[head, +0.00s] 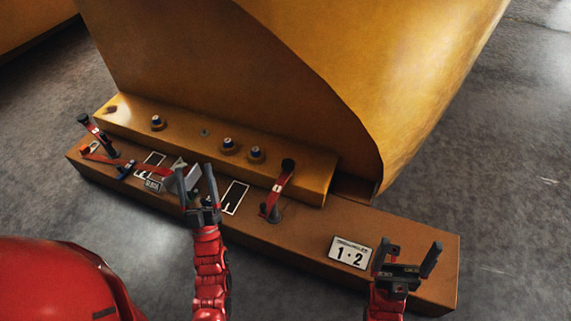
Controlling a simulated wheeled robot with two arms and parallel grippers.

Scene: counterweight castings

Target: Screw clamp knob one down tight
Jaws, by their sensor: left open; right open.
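I cannot tell which is clamp knob one. My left gripper (196,172) is open, fingers pointing up the picture, over the brown bench beside a grey metal piece (174,183). It is apart from the knobs and partly hides the grey piece. My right gripper (408,249) is open and empty over the bench's right end, far from the knobs.
The brown bench (300,238) carries a red toggle lever with black end (280,185), another at the far left (97,134), a white-outlined empty rectangle (235,198) and a "1 • 2" sign (350,252). The large yellow casting (240,60) rises behind. Grey floor surrounds it.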

